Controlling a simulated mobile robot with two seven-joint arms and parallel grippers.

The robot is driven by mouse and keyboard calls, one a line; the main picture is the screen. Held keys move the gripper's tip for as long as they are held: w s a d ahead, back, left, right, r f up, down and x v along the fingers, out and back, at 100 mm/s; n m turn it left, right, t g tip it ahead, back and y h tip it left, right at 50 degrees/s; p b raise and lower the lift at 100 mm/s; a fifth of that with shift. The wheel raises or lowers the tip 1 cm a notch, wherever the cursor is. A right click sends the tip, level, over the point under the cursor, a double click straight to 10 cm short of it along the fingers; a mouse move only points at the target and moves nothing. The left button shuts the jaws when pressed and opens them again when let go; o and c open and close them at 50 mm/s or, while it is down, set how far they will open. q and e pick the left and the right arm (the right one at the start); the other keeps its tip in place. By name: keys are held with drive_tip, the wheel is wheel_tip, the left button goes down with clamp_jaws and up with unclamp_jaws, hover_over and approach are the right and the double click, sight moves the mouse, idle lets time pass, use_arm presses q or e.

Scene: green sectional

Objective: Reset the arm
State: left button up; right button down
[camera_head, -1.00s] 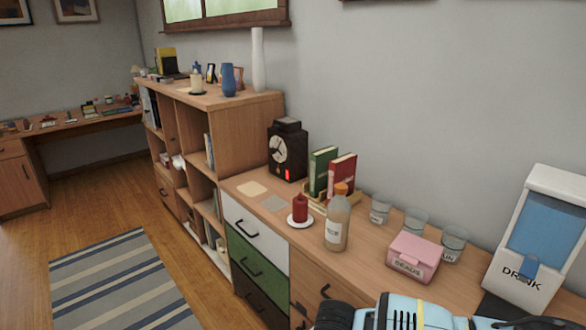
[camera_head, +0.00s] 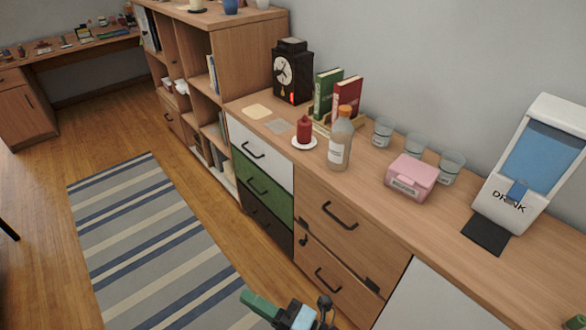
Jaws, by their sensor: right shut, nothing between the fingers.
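My right gripper (camera_head: 272,309) shows at the bottom edge, low in front of the cabinet and over the rug side of the floor. It is shut with nothing held, and only its end is in view. A green piece at its tip points up and left. It touches nothing that I can see. The rest of the right arm is cut off by the lower edge. My left gripper is not in view.
The cabinet top (camera_head: 380,205) holds a bottle (camera_head: 340,143), red candle (camera_head: 304,129), pink box (camera_head: 410,177), black clock (camera_head: 293,72), books, glass jars and a drink dispenser (camera_head: 525,168). Drawers (camera_head: 327,222) face the floor. A striped rug (camera_head: 150,235) lies clear at left.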

drive_tip(key=s+d+f+m+t+h, duration=0.1)
drive_tip(key=d+f+m+t+h, duration=0.1)
drive_tip(key=d+f+m+h, duration=0.55)
drive_tip(key=s+d+f+m+t+h, duration=0.1)
drive_tip(key=d+f+m+t+h, duration=0.25)
drive_tip(key=d+m, duration=0.5)
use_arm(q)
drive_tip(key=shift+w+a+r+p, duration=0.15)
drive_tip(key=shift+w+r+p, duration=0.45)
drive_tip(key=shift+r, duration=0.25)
use_arm(e)
drive_tip(key=s+d+f+m+g+h, duration=0.4)
drive_tip(key=s+d+f+m, duration=0.5)
drive_tip(key=s, duration=0.5)
drive_tip(key=shift+d+f+m+g+h, duration=0.4)
drive_tip(key=shift+d+m+g, duration=0.7)
drive_tip(key=shift+m, duration=0.1)
